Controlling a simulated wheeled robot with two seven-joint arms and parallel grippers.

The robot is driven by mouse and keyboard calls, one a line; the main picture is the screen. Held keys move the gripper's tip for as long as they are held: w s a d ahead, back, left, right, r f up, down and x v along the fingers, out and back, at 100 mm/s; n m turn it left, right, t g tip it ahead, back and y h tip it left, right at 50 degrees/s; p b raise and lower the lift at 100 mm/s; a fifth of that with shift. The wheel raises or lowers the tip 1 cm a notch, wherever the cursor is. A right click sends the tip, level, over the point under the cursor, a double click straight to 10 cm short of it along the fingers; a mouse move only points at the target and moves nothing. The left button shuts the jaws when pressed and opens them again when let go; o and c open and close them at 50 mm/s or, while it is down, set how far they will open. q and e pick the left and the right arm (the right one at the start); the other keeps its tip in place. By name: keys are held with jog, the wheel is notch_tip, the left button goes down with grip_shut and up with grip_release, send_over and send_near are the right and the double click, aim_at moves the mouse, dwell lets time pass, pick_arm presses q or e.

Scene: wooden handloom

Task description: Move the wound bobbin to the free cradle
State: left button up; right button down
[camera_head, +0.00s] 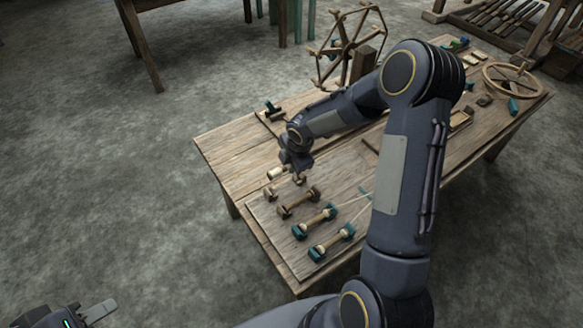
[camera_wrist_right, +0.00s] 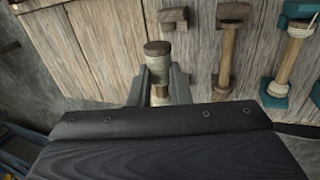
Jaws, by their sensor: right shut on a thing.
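My right gripper (camera_head: 284,166) is shut on the wound bobbin (camera_wrist_right: 158,65), which has a brown wooden end and pale thread. In the head view the bobbin (camera_head: 275,173) shows just past the gripper, over the table near the row of cradles. The nearest cradle is a pair of brown blocks (camera_head: 270,194) with nothing seen between them; one block shows in the wrist view (camera_wrist_right: 172,19). Beside it a brown cradle (camera_head: 298,203) holds a bare wooden bobbin. My left gripper (camera_head: 98,311) is at the lower left, away from the table; its finger opening is unclear.
Two teal cradles (camera_head: 314,221) with bobbins in them stand further along the row, on a board on the wooden table (camera_head: 222,150). A spoked wooden wheel (camera_head: 345,45) stands at the back. My right arm hides the table's middle.

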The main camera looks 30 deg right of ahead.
jog(key=shift+d+f+n, duration=0.15)
jog(key=shift+f+n, duration=0.15)
notch_tip(320, 180, down, 7)
jog(key=b, duration=0.5)
jog(key=shift+r+b, duration=0.1)
jog(key=shift+b, duration=0.3)
jog(key=c, duration=1.3)
grip_release()
jog(key=shift+o, duration=0.2)
jog(key=p+v, duration=0.2)
jog(key=v, duration=0.5)
jog(key=shift+r, duration=0.4)
jog(key=shift+s, duration=0.1)
